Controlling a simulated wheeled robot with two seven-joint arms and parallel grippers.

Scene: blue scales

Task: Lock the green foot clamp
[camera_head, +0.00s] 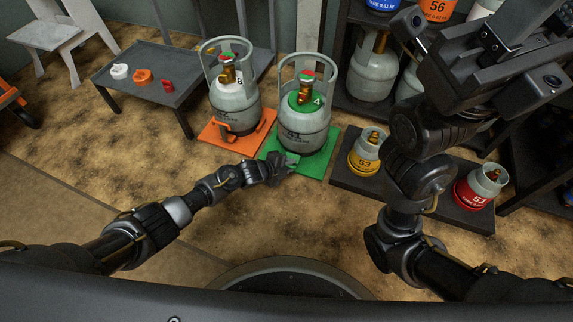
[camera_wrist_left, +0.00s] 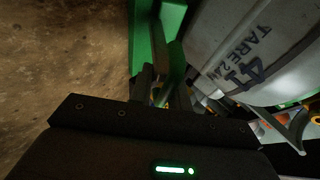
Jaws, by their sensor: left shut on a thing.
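The green scale (camera_head: 318,163) stands on the floor with a grey gas cylinder (camera_head: 303,125) upright on it. The green foot clamp (camera_head: 291,158) is at the scale's front left corner, partly hidden by my left gripper (camera_head: 283,169). In the left wrist view the fingers of my left gripper (camera_wrist_left: 165,88) are shut on a green part of the clamp (camera_wrist_left: 172,58), close beside the cylinder wall (camera_wrist_left: 235,45). Whether the clamp is locked cannot be seen. My right gripper (camera_head: 490,50) is raised at the upper right, away from the scale; its fingertips are not clear.
An orange scale (camera_head: 254,137) with another cylinder (camera_head: 233,103) stands just left. A dark low platform (camera_head: 420,190) with small yellow and red-labelled cylinders is at the right. A low grey table (camera_head: 150,62) holds small caps.

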